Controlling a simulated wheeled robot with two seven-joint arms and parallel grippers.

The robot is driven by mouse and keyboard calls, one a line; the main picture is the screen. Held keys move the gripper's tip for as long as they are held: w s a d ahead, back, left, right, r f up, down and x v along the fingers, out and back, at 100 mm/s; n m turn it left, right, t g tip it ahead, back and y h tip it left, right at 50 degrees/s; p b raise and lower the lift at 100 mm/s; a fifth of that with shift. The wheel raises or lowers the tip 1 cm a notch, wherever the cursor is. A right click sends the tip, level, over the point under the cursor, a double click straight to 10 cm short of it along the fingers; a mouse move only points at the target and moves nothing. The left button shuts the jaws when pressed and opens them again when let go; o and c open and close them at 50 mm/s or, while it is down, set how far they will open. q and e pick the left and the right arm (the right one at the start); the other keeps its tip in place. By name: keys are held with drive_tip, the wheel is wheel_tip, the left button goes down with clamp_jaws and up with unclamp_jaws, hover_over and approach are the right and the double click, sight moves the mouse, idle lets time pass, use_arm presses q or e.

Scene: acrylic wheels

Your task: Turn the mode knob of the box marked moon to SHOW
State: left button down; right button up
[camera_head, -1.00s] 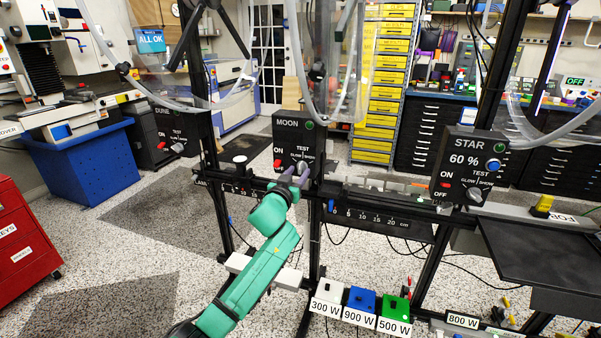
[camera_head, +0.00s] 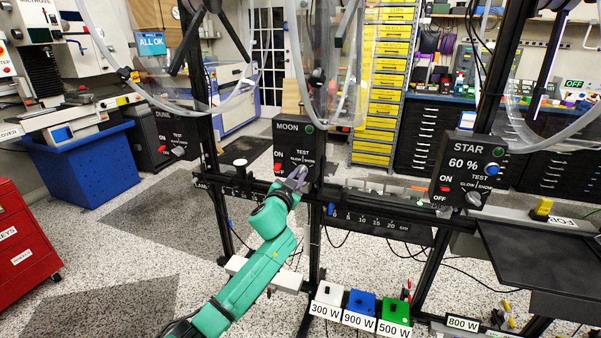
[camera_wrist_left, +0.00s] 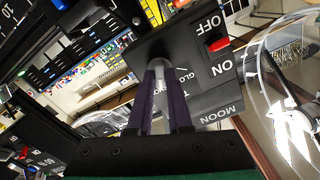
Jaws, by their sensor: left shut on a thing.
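The black box marked MOON (camera_head: 290,135) stands on the dark rail in the middle of the head view. It has a green button at top right, a red ON/OFF switch at lower left and TEST, GLOW and SHOW labels around its mode knob. My left gripper (camera_head: 297,177) reaches up to the lower right of its face, shut on the mode knob. In the left wrist view, the two dark fingers (camera_wrist_left: 160,98) close around the pale grey knob (camera_wrist_left: 158,72). The fingers hide much of the knob and part of the labels, so its exact setting is unclear. My right gripper is not in view.
The STAR box (camera_head: 468,172) stands to the right and the DUNE box (camera_head: 178,135) to the left. A black post rises beside the MOON box, with a clear curved shield (camera_head: 335,65) above. A cm scale (camera_head: 370,220) hangs below the rail at right.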

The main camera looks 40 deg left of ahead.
use_arm(q)
drive_tip(key=m, duration=0.3)
drive_tip(key=shift+m, duration=0.8)
drive_tip(key=shift+m+p, duration=0.4)
drive_tip(key=shift+m, duration=0.2)
drive_tip(key=c, duration=1.3)
unclamp_jaws()
drive_tip(key=shift+m, duration=0.7)
drive_tip(key=o, duration=0.6)
